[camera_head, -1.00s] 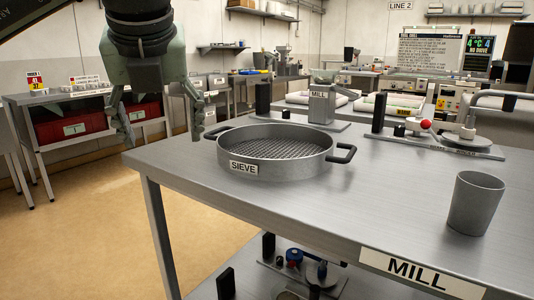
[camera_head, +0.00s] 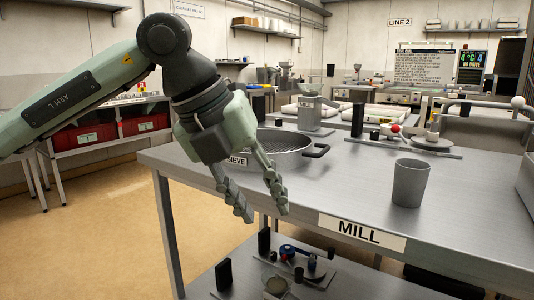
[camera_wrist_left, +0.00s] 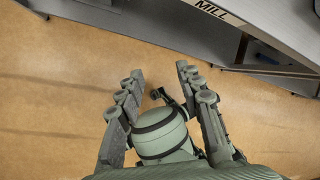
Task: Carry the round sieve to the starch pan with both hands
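The round grey sieve (camera_head: 284,150), with its SIEVE label, sits on the metal MILL table. Its right black handle (camera_head: 317,151) shows; its left side and left handle are hidden behind my left arm. My left gripper (camera_head: 261,209) is open and empty, in front of the sieve and nearer the camera, fingers pointing down past the table's front edge. In the left wrist view the spread fingers (camera_wrist_left: 160,70) have floor beyond them and no sieve between them. My right gripper is out of view. I cannot make out a starch pan.
A grey cup (camera_head: 410,183) stands right of the sieve on the table (camera_head: 350,190). A mill (camera_head: 310,110) and a lever device (camera_head: 430,138) stand behind. Gadgets (camera_head: 300,262) lie on the lower shelf. Open floor (camera_head: 100,230) is at left.

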